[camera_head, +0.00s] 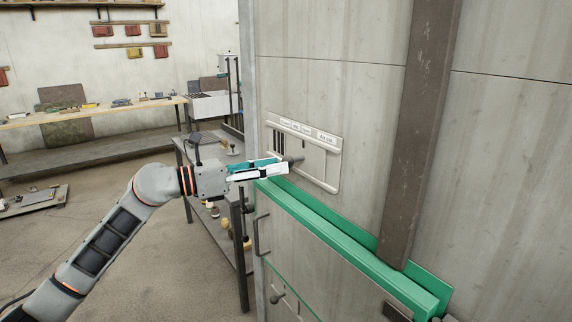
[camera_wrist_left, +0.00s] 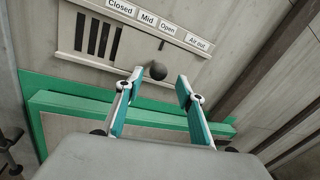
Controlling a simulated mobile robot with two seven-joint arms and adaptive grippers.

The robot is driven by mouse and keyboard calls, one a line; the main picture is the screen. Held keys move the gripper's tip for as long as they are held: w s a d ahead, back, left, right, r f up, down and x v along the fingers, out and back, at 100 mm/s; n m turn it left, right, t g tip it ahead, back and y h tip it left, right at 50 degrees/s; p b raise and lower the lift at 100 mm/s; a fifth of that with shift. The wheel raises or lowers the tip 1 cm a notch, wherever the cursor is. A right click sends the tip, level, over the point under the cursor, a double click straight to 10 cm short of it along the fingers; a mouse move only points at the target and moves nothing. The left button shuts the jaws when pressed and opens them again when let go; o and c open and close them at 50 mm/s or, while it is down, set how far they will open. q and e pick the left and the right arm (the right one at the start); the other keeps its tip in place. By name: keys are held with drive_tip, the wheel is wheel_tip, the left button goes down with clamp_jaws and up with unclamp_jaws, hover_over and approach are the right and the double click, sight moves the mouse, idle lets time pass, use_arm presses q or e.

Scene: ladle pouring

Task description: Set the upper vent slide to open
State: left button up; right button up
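The upper vent slide (camera_head: 320,158) is a pale panel on the grey wall, labelled Closed, Mid, Open and Air out. Its dark round knob (camera_wrist_left: 158,71) shows in the left wrist view, with its stem seeming to meet the panel below the Open label. Dark slots (camera_wrist_left: 98,38) are uncovered left of the knob. My left gripper (camera_head: 281,166) is open, just in front of the panel. In the left wrist view its fingertips (camera_wrist_left: 160,84) stand apart on either side of the knob, with visible gaps. My right gripper is not in view.
A green beam (camera_head: 340,235) runs just below the panel, and a brown post (camera_head: 420,130) stands to its right. A lower knob (camera_head: 278,298) and a bar handle (camera_head: 262,235) are below. A shelf table (camera_head: 230,200) stands left of the wall.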

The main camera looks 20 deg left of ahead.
use_arm(q)
drive_tip(key=v, duration=0.7)
drive_tip(key=shift+s, duration=0.15)
drive_tip(key=s+d+f+n+t+y, duration=0.1)
drive_tip(key=s+f+n+t+y, duration=0.25)
drive_tip(key=f+n, duration=1)
drive_tip(key=s+d+f+n+t+y, duration=0.2)
drive_tip(key=f+n+t+y, duration=0.15)
drive_tip(key=f+n, duration=1)
drive_tip(key=s+d+f+n+g+y, duration=0.2)
drive_tip(key=s+f+n+g, duration=0.2)
drive_tip(key=s+f, duration=0.5)
drive_tip(key=s+d+f+n+g+y, duration=0.1)
drive_tip(key=s+d+f+n+g, duration=0.2)
drive_tip(key=s+f+n, duration=0.5)
wheel_tip(320, 180, down, 8)
drive_tip(key=shift+s+r+g+y, duration=0.15)
drive_tip(key=shift+s+g+y, duration=0.3)
drive_tip(key=shift+s, duration=0.65)
